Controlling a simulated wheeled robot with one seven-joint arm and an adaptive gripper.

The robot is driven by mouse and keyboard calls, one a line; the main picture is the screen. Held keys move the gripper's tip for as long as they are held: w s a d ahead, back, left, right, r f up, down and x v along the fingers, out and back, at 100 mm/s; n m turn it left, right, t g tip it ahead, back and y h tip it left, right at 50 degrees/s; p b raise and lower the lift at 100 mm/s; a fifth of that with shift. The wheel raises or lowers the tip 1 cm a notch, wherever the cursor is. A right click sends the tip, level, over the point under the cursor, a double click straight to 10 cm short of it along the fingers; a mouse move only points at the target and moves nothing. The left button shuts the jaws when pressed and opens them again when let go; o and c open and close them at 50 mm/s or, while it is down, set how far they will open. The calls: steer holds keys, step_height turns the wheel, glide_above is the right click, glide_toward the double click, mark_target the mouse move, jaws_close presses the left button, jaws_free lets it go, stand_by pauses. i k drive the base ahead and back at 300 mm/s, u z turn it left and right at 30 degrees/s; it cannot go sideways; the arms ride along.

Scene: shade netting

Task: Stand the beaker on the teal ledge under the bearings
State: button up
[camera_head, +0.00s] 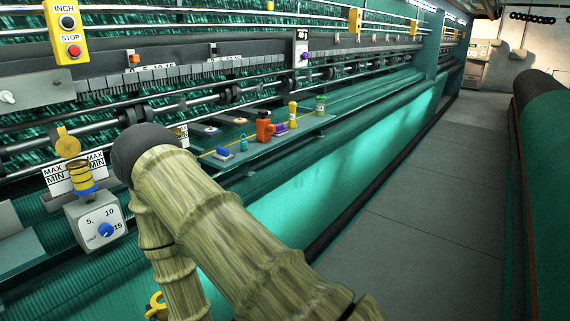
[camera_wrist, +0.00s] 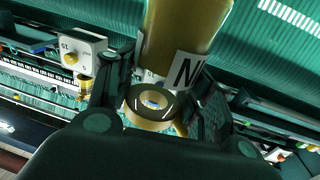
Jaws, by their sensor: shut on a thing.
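My gripper (camera_wrist: 158,112) is shut in the wrist view, with dark fingers on both sides of a round, hollow, gold-coloured piece that I take for the beaker (camera_wrist: 150,124). Its opening faces the camera. An amber cylinder (camera_wrist: 185,35) and a white label with an N show just beyond it; I cannot tell whether they belong to it. In the head view my arm hides the gripper. The teal ledge (camera_head: 232,168) runs along the machine, below the rods and black bearings (camera_head: 229,95).
On the ledge stand a blue piece (camera_head: 223,153), a red item (camera_head: 264,126), a purple item (camera_head: 280,130), a yellow bottle (camera_head: 293,114) and a greenish jar (camera_head: 320,105). A dial box (camera_head: 97,222) stands left of my arm. The grey aisle (camera_head: 430,190) on the right is clear.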

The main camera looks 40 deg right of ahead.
mark_target(305, 121)
steer(key=z, duration=2.4)
steer(key=i, duration=2.75)
steer(key=u, duration=0.7)
